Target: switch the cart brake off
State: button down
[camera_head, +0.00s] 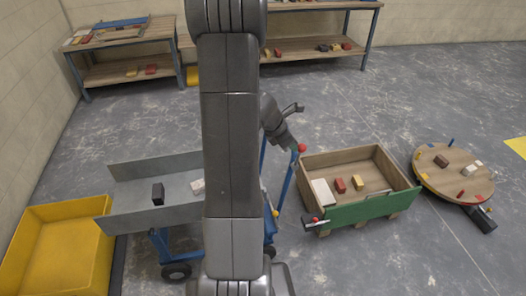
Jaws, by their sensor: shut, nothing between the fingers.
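The cart (158,240) is a blue wheeled frame under a grey, open-ended tray (130,199), left of and partly behind my arm. A blue bar (287,186) rises at its right side to a red ball knob (302,148); it looks like the brake lever, though its lower joint is hard to see. A smaller red and yellow knob (275,213) sits low by the bar. My gripper (296,145) is shut and empty, right by the red ball at its upper left. I cannot tell whether they touch.
A yellow tub (32,212) stands at the left. A wooden box with a green front (362,210) holds blocks, close right of the bar. A round turntable (446,167) lies farther right. Workbenches (122,45) line the back. The middle floor is clear.

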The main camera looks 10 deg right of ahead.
jog(key=shift+d+r+y+p, duration=0.2)
jog(key=shift+d+y+p, duration=0.05)
jog(key=shift+d+p, duration=0.25)
jog(key=shift+d+r+y+p, duration=0.25)
jog(key=shift+d+p, duration=0.1)
jog(key=shift+d, duration=0.15)
jog(key=shift+w+d+f+p, duration=0.1)
jog(key=shift+d+p, duration=0.1)
jog(key=shift+d, duration=0.4)
jog(key=shift+s+d+f+p, duration=0.1)
jog(key=shift+d+p, duration=0.15)
jog(key=shift+d, duration=0.35)
jog(key=shift+w+d+f+p, duration=0.1)
jog(key=shift+d+p, duration=0.1)
jog(key=shift+d, duration=0.4)
jog(key=p+v, duration=0.2)
jog(key=v, duration=1.1)
jog(key=shift+p, duration=0.3)
jog(key=shift+d, duration=0.1)
